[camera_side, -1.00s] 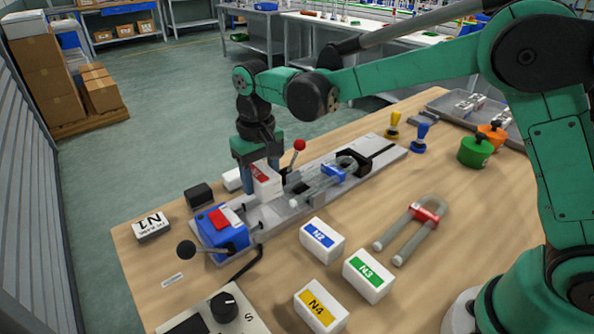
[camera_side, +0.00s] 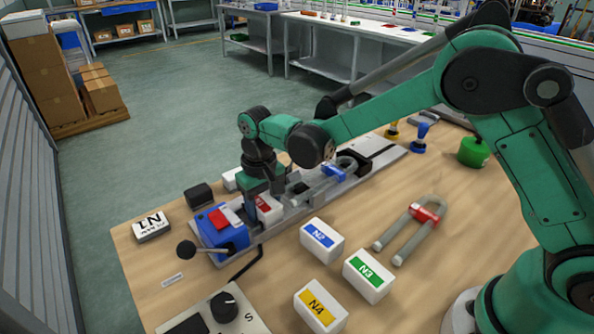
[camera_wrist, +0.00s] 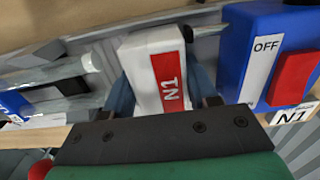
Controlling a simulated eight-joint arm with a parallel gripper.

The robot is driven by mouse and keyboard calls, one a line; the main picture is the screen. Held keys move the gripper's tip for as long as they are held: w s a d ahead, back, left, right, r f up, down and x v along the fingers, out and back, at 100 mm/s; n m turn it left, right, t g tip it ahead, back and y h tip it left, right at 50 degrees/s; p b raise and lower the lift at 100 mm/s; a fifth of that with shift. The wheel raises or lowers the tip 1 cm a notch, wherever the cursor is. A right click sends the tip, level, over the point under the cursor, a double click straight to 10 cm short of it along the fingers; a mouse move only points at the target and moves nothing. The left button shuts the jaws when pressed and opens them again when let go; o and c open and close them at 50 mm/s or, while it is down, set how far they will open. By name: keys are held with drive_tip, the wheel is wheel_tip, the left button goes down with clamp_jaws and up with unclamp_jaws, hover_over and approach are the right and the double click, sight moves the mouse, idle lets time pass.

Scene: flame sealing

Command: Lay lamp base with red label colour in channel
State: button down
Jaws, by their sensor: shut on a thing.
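The lamp base (camera_side: 270,207) is a white block with a red label, and the label reads N1 in the wrist view (camera_wrist: 143,50). My gripper (camera_side: 261,198) is shut on it, with a finger on each side. The block is low at the grey metal channel (camera_side: 385,153), between the blue switch box and a clear U-shaped tube. My gripper hides part of the block in the side view, so I cannot tell if its underside touches the channel floor.
The blue box (camera_side: 218,228) with a red switch is close on the left. The clear tube (camera_side: 312,190) with a blue clamp lies to the right. White blocks labelled N2 (camera_side: 321,240), N3 (camera_side: 368,277) and N4 (camera_side: 320,307) stand in front. A red-banded U-tube (camera_side: 413,229) lies at right.

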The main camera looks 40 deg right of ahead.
idle(0.4)
drive_tip(key=shift+c, duration=0.8)
unclamp_jaws()
drive_tip(key=shift+r, duration=2.8)
drive_tip(key=shift+s+d+r, duration=0.1)
drive_tip(key=shift+d+r, duration=0.05)
drive_tip(key=shift+r, duration=0.05)
drive_tip(key=s+d+r+t, duration=0.3)
drive_tip(key=s+d, duration=0.2)
drive_tip(key=s, duration=0.1)
drive_tip(key=s+d+r+t, duration=0.3)
drive_tip(key=s+d+t, duration=0.1)
drive_tip(key=s, duration=0.3)
drive_tip(key=shift+d, duration=0.35)
